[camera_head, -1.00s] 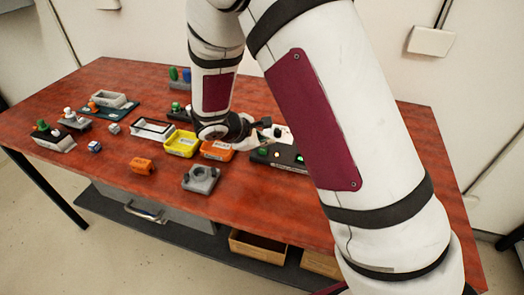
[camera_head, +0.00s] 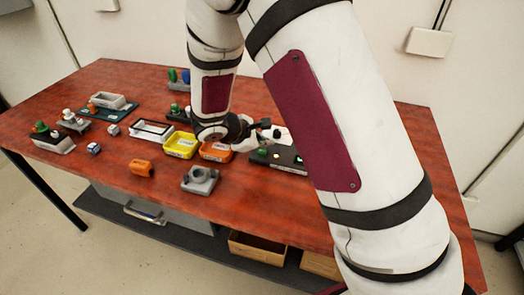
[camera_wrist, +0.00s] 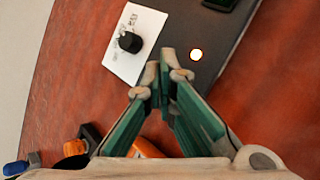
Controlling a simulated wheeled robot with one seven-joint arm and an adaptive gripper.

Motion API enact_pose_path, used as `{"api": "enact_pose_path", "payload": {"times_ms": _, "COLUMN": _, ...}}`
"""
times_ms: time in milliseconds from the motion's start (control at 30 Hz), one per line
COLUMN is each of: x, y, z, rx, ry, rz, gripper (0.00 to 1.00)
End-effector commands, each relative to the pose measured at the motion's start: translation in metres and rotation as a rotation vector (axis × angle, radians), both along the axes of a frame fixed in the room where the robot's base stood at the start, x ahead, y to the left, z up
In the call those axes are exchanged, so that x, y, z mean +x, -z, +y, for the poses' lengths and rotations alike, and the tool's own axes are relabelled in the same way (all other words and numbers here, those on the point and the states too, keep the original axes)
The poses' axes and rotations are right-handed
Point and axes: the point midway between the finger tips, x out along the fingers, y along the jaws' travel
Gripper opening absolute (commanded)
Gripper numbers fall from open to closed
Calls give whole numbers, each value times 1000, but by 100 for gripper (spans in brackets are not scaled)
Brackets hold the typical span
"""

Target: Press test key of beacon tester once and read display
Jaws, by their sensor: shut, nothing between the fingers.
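A dark panel unit (camera_head: 285,168), which seems to be the beacon tester, lies on the table at the right, partly hidden by my arm. A dark rectangle (camera_wrist: 220,4), perhaps the display, is cut off by the top edge; no reading is visible. I cannot make out which part is the test key. A white plate with a black knob (camera_wrist: 130,42) is at the panel's left. My gripper (camera_wrist: 163,76) is shut and empty, its tips over the panel's near part; contact cannot be judged.
An orange tray (camera_head: 216,156) and a yellow tray (camera_head: 180,150) stand left of the panel. A grey fixture (camera_head: 200,180) and an orange block (camera_head: 142,168) are nearer the front edge.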

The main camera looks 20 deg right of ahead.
Motion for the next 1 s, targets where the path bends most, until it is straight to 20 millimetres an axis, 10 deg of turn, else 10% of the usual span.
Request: {"api": "enact_pose_path", "payload": {"times_ms": 1000, "x": 0, "y": 8, "z": 0, "rx": 0, "ry": 0, "rz": 0, "gripper": 0}}
